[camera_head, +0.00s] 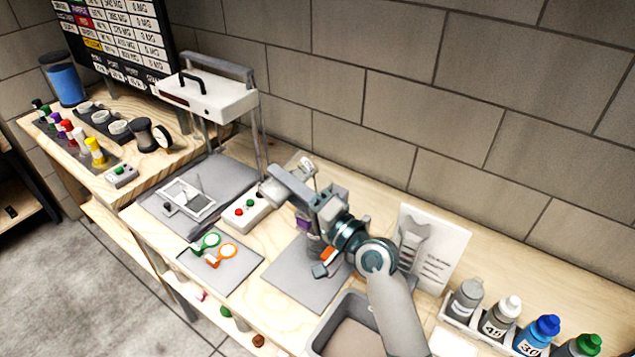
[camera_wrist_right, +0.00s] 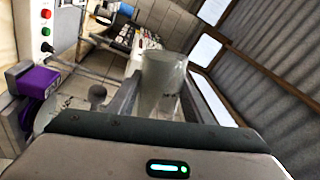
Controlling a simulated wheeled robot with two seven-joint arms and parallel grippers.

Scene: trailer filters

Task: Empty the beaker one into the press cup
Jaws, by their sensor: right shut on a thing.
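My right gripper (camera_head: 290,183) is shut on a greyish, translucent beaker (camera_wrist_right: 162,82), which stands between the two fingers in the right wrist view. The gripper is raised over the bench, behind a device with a purple part (camera_head: 303,222) and an orange part (camera_head: 328,253) on a grey mat. The purple part (camera_wrist_right: 38,82) also shows at the left of the wrist view. The press cup cannot be clearly picked out. My left gripper is not in view.
A button box (camera_head: 246,210) stands left of the arm, beside a press-like frame (camera_head: 207,97). A grey bin (camera_head: 345,325) is at the front edge. Capped bottles (camera_head: 500,315) stand in a rack at the right.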

